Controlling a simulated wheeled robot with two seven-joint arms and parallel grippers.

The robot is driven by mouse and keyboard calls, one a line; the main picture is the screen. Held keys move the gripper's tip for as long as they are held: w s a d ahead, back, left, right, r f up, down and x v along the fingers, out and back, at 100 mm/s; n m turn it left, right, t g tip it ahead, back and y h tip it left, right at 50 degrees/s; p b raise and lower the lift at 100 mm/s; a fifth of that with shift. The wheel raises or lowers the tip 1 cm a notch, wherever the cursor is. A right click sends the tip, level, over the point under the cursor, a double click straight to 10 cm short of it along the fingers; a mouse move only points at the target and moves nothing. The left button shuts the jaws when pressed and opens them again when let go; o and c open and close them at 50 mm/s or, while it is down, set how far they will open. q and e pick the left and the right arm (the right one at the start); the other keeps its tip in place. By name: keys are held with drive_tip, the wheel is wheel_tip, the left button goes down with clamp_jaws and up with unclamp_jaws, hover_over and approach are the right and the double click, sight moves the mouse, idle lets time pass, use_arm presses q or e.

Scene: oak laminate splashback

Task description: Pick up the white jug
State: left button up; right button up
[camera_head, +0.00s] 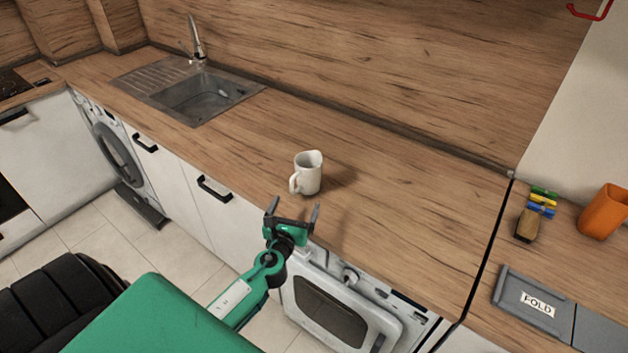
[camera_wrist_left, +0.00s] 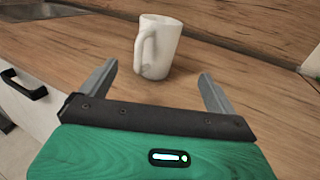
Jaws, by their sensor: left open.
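The white jug (camera_head: 309,174) stands upright on the wooden counter, with its handle toward the front left. It also shows in the left wrist view (camera_wrist_left: 160,50), beyond the fingertips and between their lines. My left gripper (camera_head: 292,208) is open and empty, at the counter's front edge just in front of the jug. In the left wrist view its two fingers (camera_wrist_left: 158,82) are spread wide and point toward the jug, apart from it. My right gripper is in neither view.
A sink (camera_head: 205,95) with a tap lies to the left on the counter (camera_head: 400,205). At the right are an orange container (camera_head: 604,212), a brush-like item (camera_head: 527,224) with coloured clips, and a grey board (camera_head: 537,303) marked FOLD. The counter around the jug is clear.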

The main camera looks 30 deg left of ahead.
sight(305, 180)
use_arm(q)
drive_tip(key=p+x, duration=0.1)
drive_tip(key=x, duration=0.6)
drive_tip(key=shift+w+a+f, duration=0.1)
drive_tip(key=shift+w+f, duration=0.05)
drive_tip(key=shift+w, duration=0.15)
drive_tip(key=shift+f+x, duration=0.2)
drive_tip(key=shift+x, duration=1.2)
drive_tip(key=shift+f+x, duration=0.2)
drive_tip(key=shift+x, duration=1.2)
drive_tip(key=shift+a, duration=0.15)
drive_tip(key=shift+s, duration=0.1)
drive_tip(key=shift+r, duration=0.1)
drive_tip(key=c, duration=1.3)
